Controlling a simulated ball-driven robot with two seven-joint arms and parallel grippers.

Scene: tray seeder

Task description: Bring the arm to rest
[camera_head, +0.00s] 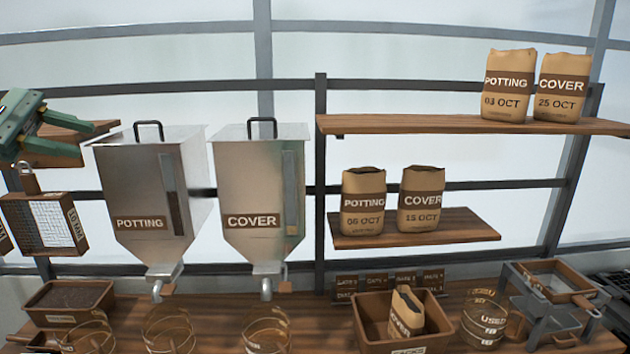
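My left gripper (85,140) is green and reaches in at the upper left edge. Its two fingers stand apart, with the wooden shelf behind showing between them, and it holds nothing. It is left of the POTTING hopper (135,190) and above a small wooden-framed mesh box (50,225) with a padlock-like handle on top. Most of the arm behind the gripper is outside the view. My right gripper is not in view.
The COVER hopper (250,180) stands right of the POTTING one. Bags stand on the upper shelf (400,124) and lower shelf (470,228). The bench carries a brown bin (370,330) with a COVER bag, a soil box (45,318), clear round containers (168,330) and a metal stand (530,305).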

